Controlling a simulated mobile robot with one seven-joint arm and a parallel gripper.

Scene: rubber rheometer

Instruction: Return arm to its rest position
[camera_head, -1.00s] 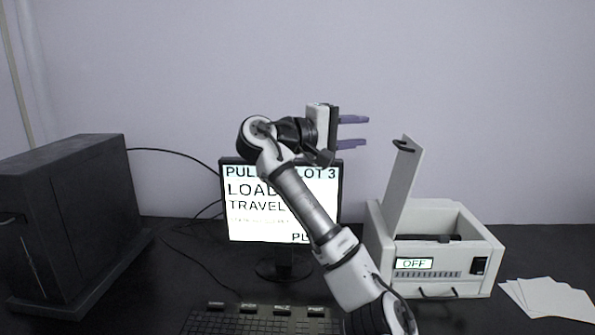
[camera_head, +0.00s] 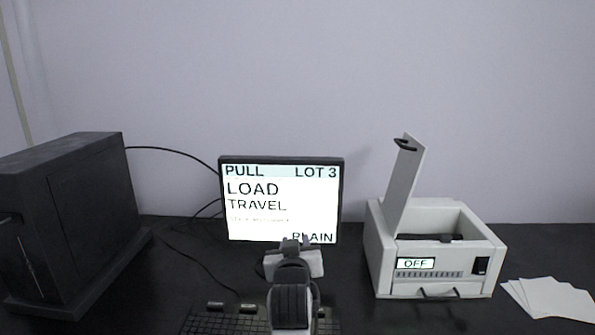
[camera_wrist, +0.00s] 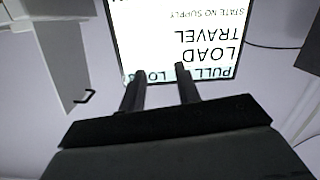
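My arm is folded low in front of the monitor in the head view. My gripper points away from the camera towards the screen, its fingers mostly hidden behind the wrist; the tips barely show (camera_head: 305,241). In the wrist view, the two dark fingers of my gripper (camera_wrist: 160,75) stand apart with nothing between them, so it is open and empty.
The white rheometer (camera_head: 440,282) stands at the right with its lid (camera_head: 403,188) raised and its display reading OFF. White sheets (camera_head: 548,298) lie right of it. A black cabinet (camera_head: 75,215) stands at the left. A keyboard (camera_head: 215,322) lies at the front, partly behind my arm.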

